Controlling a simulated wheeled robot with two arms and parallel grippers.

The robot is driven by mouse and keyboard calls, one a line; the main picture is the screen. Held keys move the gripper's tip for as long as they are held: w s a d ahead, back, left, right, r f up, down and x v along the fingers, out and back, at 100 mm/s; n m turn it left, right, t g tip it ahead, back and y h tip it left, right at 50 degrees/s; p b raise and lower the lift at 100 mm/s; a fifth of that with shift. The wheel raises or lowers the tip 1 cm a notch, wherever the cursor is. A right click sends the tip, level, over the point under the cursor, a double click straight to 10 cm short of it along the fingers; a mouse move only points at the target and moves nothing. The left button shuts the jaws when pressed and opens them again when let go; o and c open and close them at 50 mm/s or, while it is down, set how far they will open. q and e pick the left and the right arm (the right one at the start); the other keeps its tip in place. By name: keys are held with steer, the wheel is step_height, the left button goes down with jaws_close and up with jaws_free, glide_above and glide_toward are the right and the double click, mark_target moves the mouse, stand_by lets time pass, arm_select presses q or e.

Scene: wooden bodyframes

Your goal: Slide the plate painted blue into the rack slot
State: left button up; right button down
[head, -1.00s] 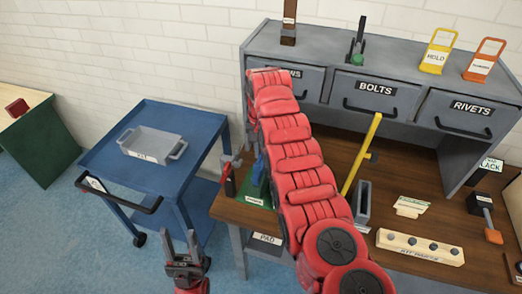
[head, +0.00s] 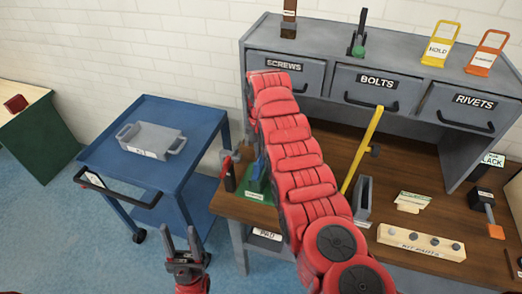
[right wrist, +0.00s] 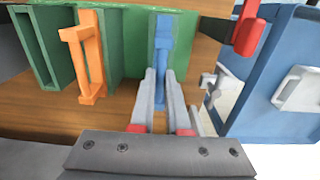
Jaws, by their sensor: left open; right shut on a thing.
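The blue plate (right wrist: 162,42) shows nearly edge-on in the right wrist view, standing in front of a green surface. My right gripper (right wrist: 160,84) is shut on its near end. The green rack (right wrist: 38,50) stands to the left, with upright walls and an open gap; an orange handle-shaped piece (right wrist: 86,58) stands beside it. Whether the plate is inside a slot I cannot tell. In the head view my right arm hides most of the rack; a bit of blue (head: 256,172) shows above a green base (head: 256,192). My left gripper (head: 181,240) is open and empty, near the cart.
A blue cart (head: 178,178) with a grey tray (head: 152,138) stands left of the wooden bench (head: 235,207). A yellow bar (head: 362,150), a grey holder (head: 362,200) and a wooden parts block (head: 420,243) lie right of my arm. Drawers (head: 378,90) line the back.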

steer(key=c, duration=0.8)
jaws_free()
steer(key=shift+w+r, duration=0.1)
steer(key=shift+r, duration=0.4)
step_height(320, 180, up, 5)
steer(key=shift+f+b, duration=0.15)
steer(key=shift+b, duration=0.85)
step_height(320, 180, up, 12)
steer(key=p, duration=0.9)
steer(key=shift+f+p, duration=0.15)
steer(key=shift+p, duration=0.2)
